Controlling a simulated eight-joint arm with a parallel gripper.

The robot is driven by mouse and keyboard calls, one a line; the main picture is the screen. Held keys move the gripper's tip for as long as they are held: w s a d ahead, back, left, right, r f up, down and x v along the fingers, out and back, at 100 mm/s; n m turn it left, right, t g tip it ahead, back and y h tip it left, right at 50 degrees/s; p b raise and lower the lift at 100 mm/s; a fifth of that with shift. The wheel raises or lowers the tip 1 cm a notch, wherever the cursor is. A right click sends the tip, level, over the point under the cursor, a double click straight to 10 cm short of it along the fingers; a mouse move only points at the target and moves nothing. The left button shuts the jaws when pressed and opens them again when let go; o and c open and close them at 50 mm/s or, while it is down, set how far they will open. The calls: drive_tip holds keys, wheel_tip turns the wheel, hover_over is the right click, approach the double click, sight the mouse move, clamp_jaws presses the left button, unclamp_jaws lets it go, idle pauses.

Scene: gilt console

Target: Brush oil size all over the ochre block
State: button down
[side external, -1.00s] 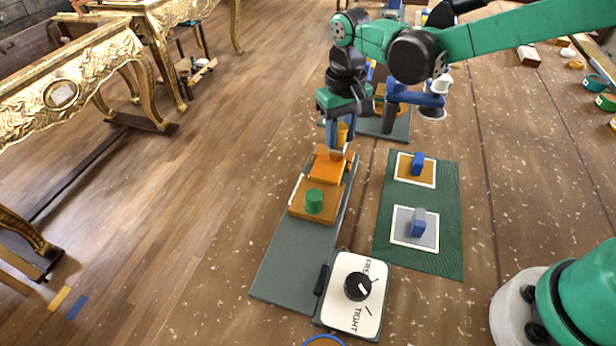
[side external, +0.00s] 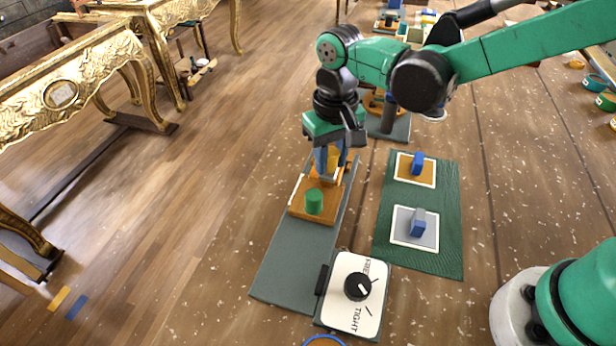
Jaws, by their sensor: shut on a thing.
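The ochre block (side external: 300,209) lies on the long grey board, with a green cylinder (side external: 314,202) standing on its near part. Its far part is largely hidden behind my gripper (side external: 328,165). My gripper points down over that far part, its blue fingers shut on a brush (side external: 334,157) whose yellow part shows between them. A pale strip at the brush's lower end is at or just above the block; I cannot tell whether it touches. Whether the block's surface bears any size is too small to tell.
A white dial panel (side external: 350,310) with a black knob stands at the near end of the grey board (side external: 285,268). A green mat (side external: 440,215) to the right holds two framed squares with blue handles. Gilt console tables (side external: 90,75) stand at the left.

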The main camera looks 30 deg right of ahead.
drive_tip(key=shift+s+a, duration=0.2)
drive_tip(key=shift+r, duration=3.9)
